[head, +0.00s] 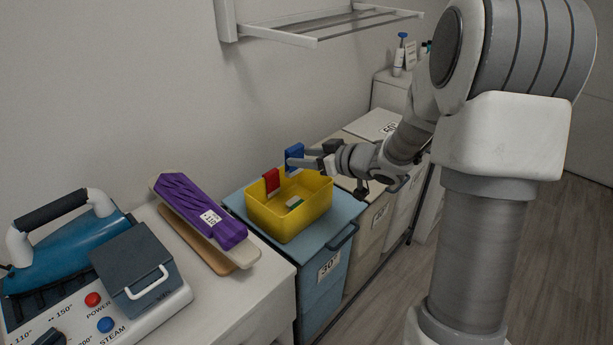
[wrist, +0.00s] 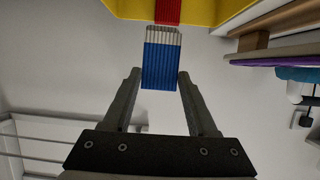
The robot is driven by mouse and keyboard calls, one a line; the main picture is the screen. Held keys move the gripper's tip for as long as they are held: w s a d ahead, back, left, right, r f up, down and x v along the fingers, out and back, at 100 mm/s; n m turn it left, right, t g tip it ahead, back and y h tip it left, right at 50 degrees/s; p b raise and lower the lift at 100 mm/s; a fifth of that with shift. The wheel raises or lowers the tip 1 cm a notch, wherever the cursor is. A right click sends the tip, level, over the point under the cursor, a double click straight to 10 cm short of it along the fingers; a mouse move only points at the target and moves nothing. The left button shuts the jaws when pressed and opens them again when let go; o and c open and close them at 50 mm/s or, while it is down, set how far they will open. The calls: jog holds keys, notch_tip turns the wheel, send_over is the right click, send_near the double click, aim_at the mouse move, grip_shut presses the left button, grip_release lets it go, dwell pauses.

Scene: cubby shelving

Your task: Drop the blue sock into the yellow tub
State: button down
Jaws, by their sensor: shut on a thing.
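The blue sock (head: 294,153) is held between the fingertips of my gripper (head: 304,158), above the far rim of the yellow tub (head: 262,218). In the wrist view, the ribbed blue sock (wrist: 160,66) sits between the two fingers of my gripper (wrist: 158,76). A white ribbed band shows at the blue sock's end there. The tub's yellow wall (wrist: 205,10) lies beyond it. A red sock (head: 271,181) is at the tub's far left rim. A small white and green item (head: 295,202) lies inside the tub.
The tub stands on a blue drawer unit (head: 322,240). To the left are a purple folded item (head: 198,209) on a small board and a blue steam iron (head: 62,250). A wall-mounted rack (head: 320,25) hangs above. Bottles (head: 400,52) stand at the back.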

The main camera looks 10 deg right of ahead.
jog(key=shift+w+d+f+b, duration=0.1)
jog(key=shift+f+b, duration=0.15)
jog(key=shift+f, duration=0.15)
jog(key=shift+w+d+f+b, duration=0.1)
jog(key=shift+f+b, duration=0.1)
jog(key=shift+f, duration=0.15)
jog(key=shift+f, duration=0.1)
notch_tip(320, 180, down, 6)
jog(key=b, duration=0.7)
jog(key=shift+r, duration=0.2)
jog(key=shift+c, duration=0.6)
grip_release()
jog(key=shift+s, duration=0.1)
jog(key=p+v, duration=0.6)
jog(key=v, duration=1.1)
jog(key=shift+d+r, duration=0.15)
